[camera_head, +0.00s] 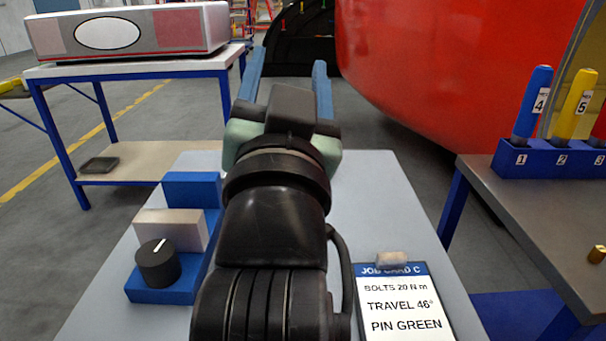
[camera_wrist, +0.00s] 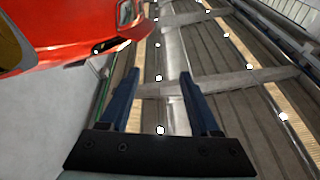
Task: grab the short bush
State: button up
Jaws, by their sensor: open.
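My gripper (camera_head: 288,72) is open and empty, raised above the far end of the light grey table, with its two blue fingers spread apart. In the wrist view my gripper (camera_wrist: 158,68) has nothing between its fingers, only distant background. A small brass-coloured piece (camera_head: 597,254) lies on the right workbench at the right picture edge, partly cut off. It may be a bush, but I cannot tell whether it is the short one. My gripper is far to its left and not touching it. No other bush is clearly visible.
The grey table (camera_head: 375,190) bears a blue block fixture with a black knob (camera_head: 158,263) and a job card (camera_head: 403,310). The right workbench (camera_head: 520,215) holds a blue rack (camera_head: 550,160) of numbered tools. A red nosecone (camera_head: 455,75) stands behind. A white-topped bench (camera_head: 130,68) is left.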

jog(key=w+a+f+m+g+h+p, duration=0.1)
jog(key=w+a+f+m+g+p, duration=0.4)
jog(key=p, duration=1)
jog(key=s+d+f+m+g+h+p, duration=0.25)
jog(key=s+f+m+g+p, duration=0.35)
jog(key=s+g+p, duration=0.7)
jog(key=w+f, duration=0.1)
jog(key=f, duration=0.1)
jog(key=w+d+f+g+p, duration=0.1)
jog(key=f, duration=0.1)
jog(key=w+f+g+p, duration=0.1)
jog(key=f, duration=0.1)
jog(key=shift+w+d, duration=0.2)
jog(key=shift+d, duration=0.2)
jog(key=shift+h, duration=0.25)
jog(key=shift+p+x, duration=0.55)
jog(key=shift+x, duration=2.7)
jog(key=shift+a, duration=0.1)
grip_shut()
